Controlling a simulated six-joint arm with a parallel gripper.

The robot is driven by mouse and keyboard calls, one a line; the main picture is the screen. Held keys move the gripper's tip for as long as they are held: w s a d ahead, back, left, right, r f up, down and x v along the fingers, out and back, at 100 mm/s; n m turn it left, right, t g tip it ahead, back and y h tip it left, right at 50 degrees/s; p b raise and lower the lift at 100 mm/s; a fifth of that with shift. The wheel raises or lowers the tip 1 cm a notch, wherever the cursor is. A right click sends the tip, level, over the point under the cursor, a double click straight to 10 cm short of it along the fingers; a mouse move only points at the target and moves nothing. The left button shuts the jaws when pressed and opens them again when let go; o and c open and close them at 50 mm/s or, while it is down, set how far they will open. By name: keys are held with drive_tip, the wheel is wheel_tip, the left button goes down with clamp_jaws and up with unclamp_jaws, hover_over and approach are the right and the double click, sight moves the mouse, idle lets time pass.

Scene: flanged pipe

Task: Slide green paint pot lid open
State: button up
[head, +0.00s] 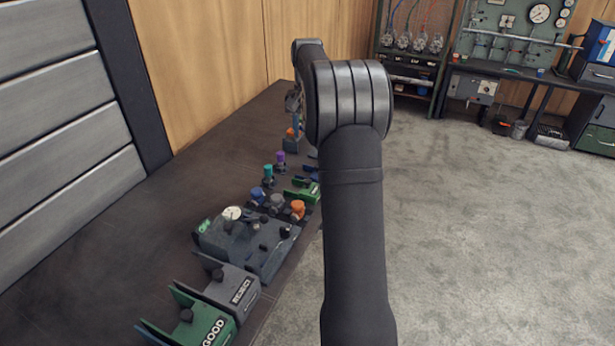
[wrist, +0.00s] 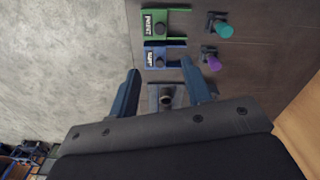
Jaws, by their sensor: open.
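The green paint pot (wrist: 178,35) shows at the top of the wrist view, with a small dark label and a round black knob on its lid. I cannot tell whether the lid has shifted. In the head view a green pot (head: 305,191) sits near the bench's right edge, partly hidden by my arm. My gripper (wrist: 160,67) is open in the wrist view, one blue-grey finger on each side, with nothing visibly held. The green pot lies beyond its fingertips. In the head view my gripper (head: 296,122) is small and partly hidden behind my arm.
A blue pot (wrist: 177,57) lies between the green pot and my fingers; a grey one (wrist: 154,97) shows between the fingers. Teal-capped (wrist: 224,30) and purple-capped (wrist: 214,63) items stand to the right. Green GOOD (head: 205,325) and grey REJECT (head: 235,285) boxes stand at the bench front.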

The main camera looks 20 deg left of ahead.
sight(307, 180)
wheel_tip(307, 180, down, 17)
drive_tip(key=shift+r, duration=0.1)
idle(0.3)
clamp_jaws()
